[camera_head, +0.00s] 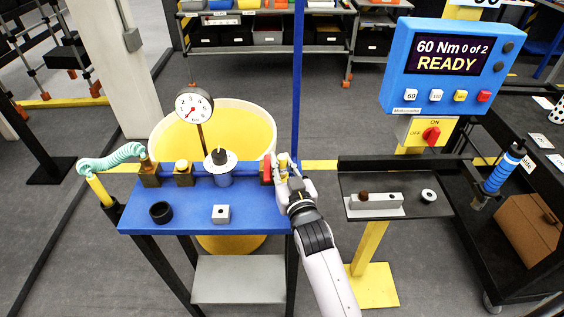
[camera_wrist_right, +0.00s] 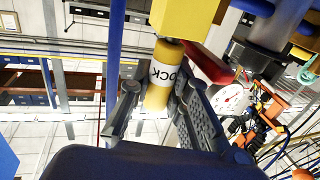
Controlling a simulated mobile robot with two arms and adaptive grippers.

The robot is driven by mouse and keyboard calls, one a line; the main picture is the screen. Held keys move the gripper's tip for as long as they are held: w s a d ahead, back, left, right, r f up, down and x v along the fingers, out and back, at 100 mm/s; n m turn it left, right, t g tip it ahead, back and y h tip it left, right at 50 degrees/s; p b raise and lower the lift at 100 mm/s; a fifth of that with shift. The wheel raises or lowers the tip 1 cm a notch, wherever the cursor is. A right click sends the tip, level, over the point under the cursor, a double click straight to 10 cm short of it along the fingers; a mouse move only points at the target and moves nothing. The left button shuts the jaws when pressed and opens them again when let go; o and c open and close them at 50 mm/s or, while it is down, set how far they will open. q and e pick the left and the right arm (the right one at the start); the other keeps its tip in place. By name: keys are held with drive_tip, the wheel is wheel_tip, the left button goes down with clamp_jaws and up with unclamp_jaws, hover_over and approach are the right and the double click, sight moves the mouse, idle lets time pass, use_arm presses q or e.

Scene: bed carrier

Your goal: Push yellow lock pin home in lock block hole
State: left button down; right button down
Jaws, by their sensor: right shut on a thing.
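The yellow lock pin (camera_wrist_right: 165,62) has a white band with dark letters. In the right wrist view it stands between the two fingers of my right gripper (camera_wrist_right: 160,92), which is shut on it. One end of the pin meets a yellow block (camera_wrist_right: 188,14) at the top of that view; how deep it sits in the block's hole is hidden. In the head view my right gripper (camera_head: 284,178) is at the right end of the blue bench (camera_head: 185,218), with a yellow tip (camera_head: 283,160) showing above it. My left gripper is not in view.
A red handle (camera_head: 267,168) is close beside my right gripper. The dial gauge (camera_head: 194,106) and a round part on a post (camera_head: 220,160) stand on the bench. A black tray (camera_head: 360,186) with parts lies to the right. The blue display (camera_head: 445,68) reads READY.

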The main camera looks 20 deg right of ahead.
drive_tip(key=shift+s+f, duration=0.15)
drive_tip(key=shift+f, duration=0.9)
drive_tip(key=c, duration=1.4)
unclamp_jaws()
drive_tip(key=shift+d+b, duration=0.1)
drive_tip(key=shift+b, duration=0.2)
drive_tip(key=shift+s+f, duration=0.1)
drive_tip(key=shift+s, duration=0.25)
drive_tip(key=shift+s+r, duration=0.3)
drive_tip(key=shift+s, duration=1.55)
drive_tip(key=shift+s+r, duration=0.35)
drive_tip(key=shift+s, duration=1.5)
drive_tip(key=shift+s+r, duration=0.3)
drive_tip(key=shift+s, duration=1.55)
